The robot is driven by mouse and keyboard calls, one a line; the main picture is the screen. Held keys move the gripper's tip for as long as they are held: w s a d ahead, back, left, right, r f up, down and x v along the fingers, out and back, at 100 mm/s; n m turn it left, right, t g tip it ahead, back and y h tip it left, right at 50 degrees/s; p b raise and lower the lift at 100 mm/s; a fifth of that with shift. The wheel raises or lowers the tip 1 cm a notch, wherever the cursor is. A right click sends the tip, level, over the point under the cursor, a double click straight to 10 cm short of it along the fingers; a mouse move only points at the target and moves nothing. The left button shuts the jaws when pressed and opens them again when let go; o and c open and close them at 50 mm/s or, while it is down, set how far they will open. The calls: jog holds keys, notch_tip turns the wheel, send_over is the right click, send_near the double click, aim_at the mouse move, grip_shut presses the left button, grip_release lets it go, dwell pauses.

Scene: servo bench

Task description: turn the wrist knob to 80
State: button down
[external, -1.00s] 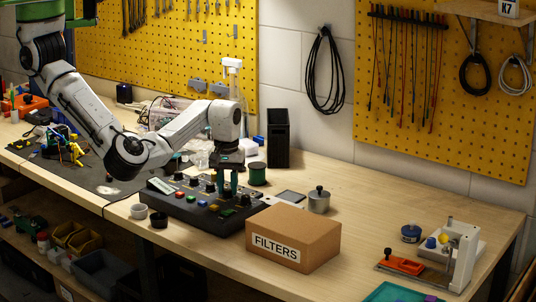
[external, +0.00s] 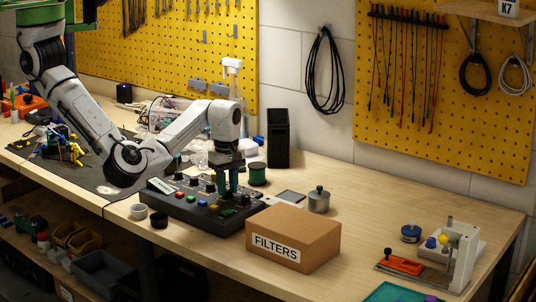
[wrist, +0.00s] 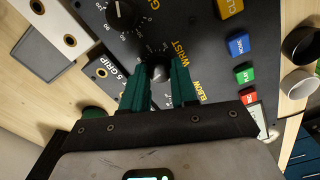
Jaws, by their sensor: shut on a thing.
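The black control panel (external: 222,226) lies on the bench in the external view, with knobs and coloured buttons. In the wrist view, its face (wrist: 195,22) carries the labels WRIST and ELBOW. My gripper (external: 229,184) points down onto the panel. In the wrist view, its green fingers (wrist: 160,76) are shut on a dark knob (wrist: 157,72) beside the WRIST lettering. The fingers hide most of this knob and its scale, so its pointer setting cannot be read. Another black knob (wrist: 120,13) with a white scale shows beyond the fingers.
A FILTERS box (external: 293,238) stands right of the panel, close to it. A green spool (external: 257,174) and a black bin (external: 278,138) are behind. Two small cups, one white (external: 139,211) and one black (external: 159,220), sit at the front left. Bench right of the box is partly clear.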

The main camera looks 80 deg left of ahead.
aim_at(228, 189)
jog(key=shift+d+f, duration=0.1)
dwell(0.4)
jog(key=c, duration=0.9)
grip_release()
jog(key=shift+o, duration=0.2)
jog(key=shift+r, duration=0.2)
notch_tip(228, 189, up, 10)
jog(key=b, duration=0.1)
jog(key=shift+r, duration=0.25)
